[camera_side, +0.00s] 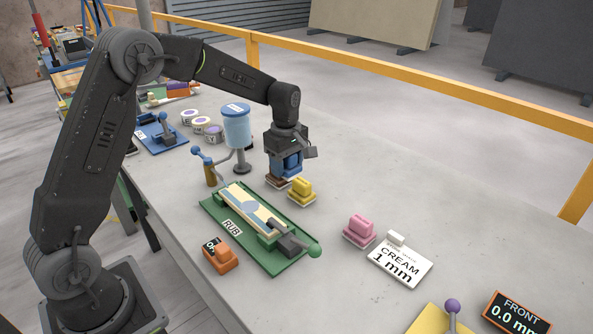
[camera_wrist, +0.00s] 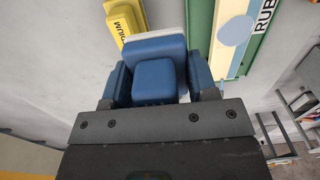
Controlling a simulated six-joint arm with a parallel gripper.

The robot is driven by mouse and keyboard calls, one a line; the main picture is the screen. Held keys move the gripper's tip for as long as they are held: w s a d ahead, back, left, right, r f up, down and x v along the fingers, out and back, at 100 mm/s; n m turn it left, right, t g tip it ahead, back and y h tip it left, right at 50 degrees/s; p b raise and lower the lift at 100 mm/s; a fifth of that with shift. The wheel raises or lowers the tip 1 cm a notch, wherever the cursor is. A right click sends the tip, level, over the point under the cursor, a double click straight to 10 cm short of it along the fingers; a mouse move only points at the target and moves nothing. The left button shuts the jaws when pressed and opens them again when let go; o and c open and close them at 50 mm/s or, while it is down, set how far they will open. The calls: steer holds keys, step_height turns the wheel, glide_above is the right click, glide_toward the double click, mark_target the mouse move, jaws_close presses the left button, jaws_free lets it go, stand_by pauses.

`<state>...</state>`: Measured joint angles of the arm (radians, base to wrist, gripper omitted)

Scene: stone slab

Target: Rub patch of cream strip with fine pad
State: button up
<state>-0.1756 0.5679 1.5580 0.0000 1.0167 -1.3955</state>
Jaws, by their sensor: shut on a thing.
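My gripper (camera_side: 287,168) is shut on a blue pad (camera_wrist: 155,70) by its raised grip; no label on it is readable. The blue pad also shows in the side view (camera_side: 292,163), above the slab, behind the board. A cream strip (camera_side: 268,222) lies on the green board (camera_side: 221,216) marked RUB, with a round blue-grey patch (camera_side: 250,207) on it. In the wrist view the strip (camera_wrist: 232,8) and patch (camera_wrist: 235,31) are right of the held pad. The strip's near end is under a grey clamp (camera_side: 289,241) with a green knob.
A yellow pad (camera_side: 301,187), partly lettered "DIUM" in the wrist view, and a brown piece (camera_side: 278,182) are close by the gripper. A pink pad (camera_side: 359,228) and a "CREAM 1 mm" card (camera_side: 400,265) stand right. A blue cup on a stand (camera_side: 237,130) and orange box (camera_side: 220,255) flank the board.

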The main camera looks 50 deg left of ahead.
steer(key=o, duration=0.3)
steer(key=shift+c, duration=0.8)
steer(key=s+d+r, duration=0.1)
steer(key=s, duration=0.9)
steer(key=shift+s+f, duration=0.2)
steer(key=shift+f, duration=2.65)
